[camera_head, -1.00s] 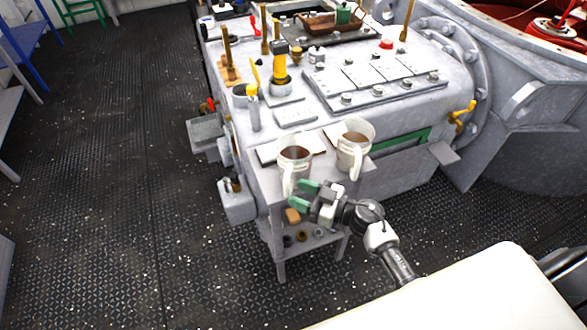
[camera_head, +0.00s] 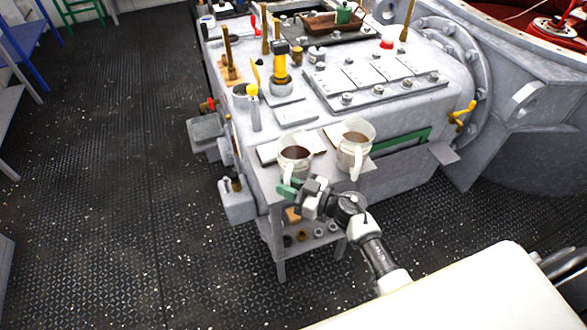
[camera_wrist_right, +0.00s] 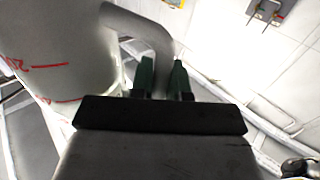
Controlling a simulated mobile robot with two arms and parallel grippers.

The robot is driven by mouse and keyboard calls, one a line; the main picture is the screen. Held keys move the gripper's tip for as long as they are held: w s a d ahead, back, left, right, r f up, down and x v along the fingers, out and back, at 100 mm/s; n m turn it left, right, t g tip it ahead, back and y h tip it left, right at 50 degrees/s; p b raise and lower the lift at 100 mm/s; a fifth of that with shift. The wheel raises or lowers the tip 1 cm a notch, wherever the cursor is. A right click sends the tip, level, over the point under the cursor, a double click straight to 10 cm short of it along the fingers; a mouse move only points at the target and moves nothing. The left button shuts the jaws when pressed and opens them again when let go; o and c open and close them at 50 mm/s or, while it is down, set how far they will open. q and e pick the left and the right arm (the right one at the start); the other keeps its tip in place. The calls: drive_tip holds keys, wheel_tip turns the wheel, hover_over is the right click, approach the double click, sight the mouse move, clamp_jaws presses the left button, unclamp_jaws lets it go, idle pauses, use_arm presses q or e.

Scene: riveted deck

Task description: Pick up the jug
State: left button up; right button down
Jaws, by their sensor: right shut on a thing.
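My right gripper (camera_head: 289,187) has green fingers shut on the left jug's handle. In the right wrist view the jug (camera_wrist_right: 55,45) with red marks fills the left side, and its grey handle (camera_wrist_right: 145,25) runs down between the fingertips (camera_wrist_right: 161,70). The gripper hides the handle's lower part. My left gripper is not in view.
Flat pale plates (camera_head: 268,150) lie under or behind the jugs. A yellow-and-black tool (camera_head: 280,68) and several levers stand on the machine (camera_head: 235,140) behind. Small parts lie on a lower shelf (camera_head: 320,240).

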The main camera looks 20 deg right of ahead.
sight(287, 177)
drive_tip(key=shift+r, duration=0.25)
drive_tip(key=shift+r+p, duration=0.5)
drive_tip(key=shift+r, duration=0.65)
drive_tip(key=shift+r+p, duration=0.3)
drive_tip(key=shift+r, duration=0.6)
drive_tip(key=s+d+r+p, duration=0.1)
drive_tip(key=s+d+r, duration=0.1)
drive_tip(key=s, duration=0.3)
drive_tip(key=s+d+r+p, duration=0.1)
drive_tip(key=s+d+r, duration=0.2)
drive_tip(key=s+r, duration=0.1)
drive_tip(key=shift+s+r, duration=0.25)
drive_tip(key=shift+s, duration=0.5)
